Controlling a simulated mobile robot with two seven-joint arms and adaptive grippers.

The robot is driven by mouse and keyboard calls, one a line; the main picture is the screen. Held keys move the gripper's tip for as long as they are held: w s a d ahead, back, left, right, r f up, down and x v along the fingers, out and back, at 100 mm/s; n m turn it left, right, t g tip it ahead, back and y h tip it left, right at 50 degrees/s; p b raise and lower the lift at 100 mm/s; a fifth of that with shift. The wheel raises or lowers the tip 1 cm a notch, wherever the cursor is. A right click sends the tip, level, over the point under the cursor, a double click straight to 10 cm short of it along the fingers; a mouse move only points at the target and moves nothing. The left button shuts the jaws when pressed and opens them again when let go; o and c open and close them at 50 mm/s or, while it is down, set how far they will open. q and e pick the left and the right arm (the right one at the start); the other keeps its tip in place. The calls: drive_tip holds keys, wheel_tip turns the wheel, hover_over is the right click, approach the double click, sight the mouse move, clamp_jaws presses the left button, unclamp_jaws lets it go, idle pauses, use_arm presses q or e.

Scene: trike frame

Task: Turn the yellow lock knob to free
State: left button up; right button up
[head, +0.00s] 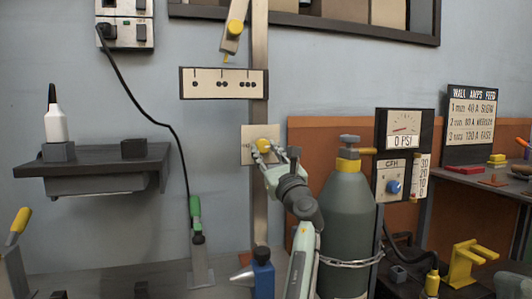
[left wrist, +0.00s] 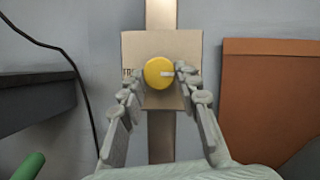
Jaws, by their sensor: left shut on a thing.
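The yellow lock knob (head: 264,145) sits on a beige plate (head: 247,136) fixed to the upright metal post. Small lettering at the plate's left edge is partly hidden by a finger. My left gripper (head: 268,154) is at the plate, with one finger on each side of the knob, shut on it. The fingers also show in the left wrist view (left wrist: 162,92). My right gripper is not in view.
A grey-green gas cylinder (head: 347,215) with a chain stands close to the right of my left arm. A hole-marked plate (head: 218,83) and a yellow lever (head: 234,30) are above the knob. A black cable hangs left of the post. A shelf (head: 95,163) is further left.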

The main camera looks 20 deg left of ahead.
use_arm(q)
drive_tip(key=shift+c, duration=1.3)
